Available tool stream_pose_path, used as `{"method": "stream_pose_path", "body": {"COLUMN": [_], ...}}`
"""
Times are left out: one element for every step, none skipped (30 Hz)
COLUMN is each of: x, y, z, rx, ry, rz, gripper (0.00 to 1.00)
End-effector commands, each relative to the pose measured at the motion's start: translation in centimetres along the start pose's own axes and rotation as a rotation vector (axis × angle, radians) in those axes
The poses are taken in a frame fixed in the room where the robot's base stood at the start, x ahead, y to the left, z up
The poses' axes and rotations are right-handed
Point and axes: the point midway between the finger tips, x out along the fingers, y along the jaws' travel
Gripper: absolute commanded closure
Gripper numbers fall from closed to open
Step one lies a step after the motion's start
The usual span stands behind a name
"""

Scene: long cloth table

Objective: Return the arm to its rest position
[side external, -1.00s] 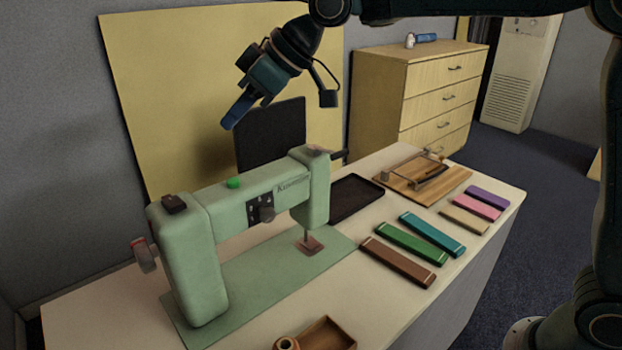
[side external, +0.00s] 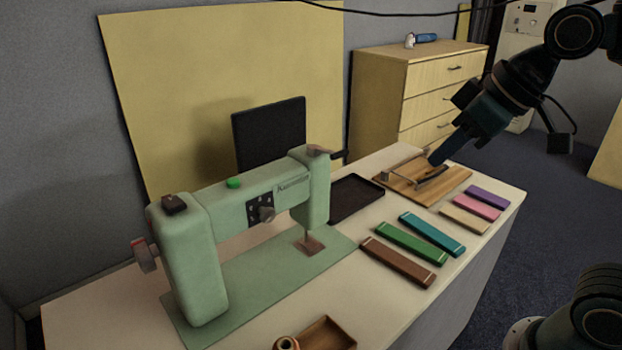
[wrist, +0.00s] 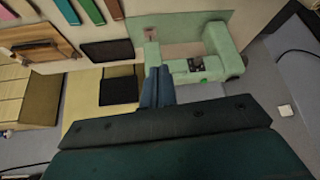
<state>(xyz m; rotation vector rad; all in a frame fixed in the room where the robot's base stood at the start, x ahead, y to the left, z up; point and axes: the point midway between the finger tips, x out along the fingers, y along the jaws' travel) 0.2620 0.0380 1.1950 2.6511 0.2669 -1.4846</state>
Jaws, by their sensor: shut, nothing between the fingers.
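My gripper (side external: 437,158) is shut and empty. In the side external view it hangs in the air at the right, its blue fingers pointing down and left, in front of the wooden board from this camera. In the wrist view the shut fingers (wrist: 157,87) point toward the green sewing machine (wrist: 195,68). The sewing machine (side external: 245,205) stands upright on the table (side external: 380,285), well to the left of my gripper in the side external view.
Several coloured bars, such as the green one (side external: 411,243), lie on the table's right part. A drawer cabinet (side external: 420,85) stands behind.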

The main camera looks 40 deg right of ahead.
Motion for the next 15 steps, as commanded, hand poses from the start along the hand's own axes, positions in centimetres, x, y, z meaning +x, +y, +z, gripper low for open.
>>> {"method": "stream_pose_path", "body": {"x": [-0.3,-0.3,-0.4,-0.4,-0.5,-0.5,-0.5,-0.5,-0.4,-0.4,-0.4,-0.4,-0.4,-0.3,-0.3], "y": [0.4,0.6,0.9,1.1,1.2,1.5,1.6,1.7,1.8,1.9,2.0,2.0,2.1,2.1,2.1], "z": [1.7,2.6,3.8,4.6,5.5,6.4,7.1,7.7,8.4,8.9,9.3,9.7,9.9,10.1,10.2], "rx": [0.027,0.041,0.061,0.075,0.088,0.105,0.116,0.125,0.137,0.146,0.152,0.159,0.163,0.166,0.169], "ry": [-0.006,-0.010,-0.018,-0.024,-0.028,-0.033,-0.038,-0.041,-0.046,-0.049,-0.052,-0.054,-0.055,-0.056,-0.058], "rz": [0.017,0.026,0.039,0.048,0.056,0.066,0.073,0.078,0.085,0.090,0.094,0.098,0.100,0.102,0.103], "gripper": [1.00,1.00,1.00,1.00,1.00,1.00,1.00,1.00,1.00,1.00,1.00,1.00,1.00,1.00,1.00]}}
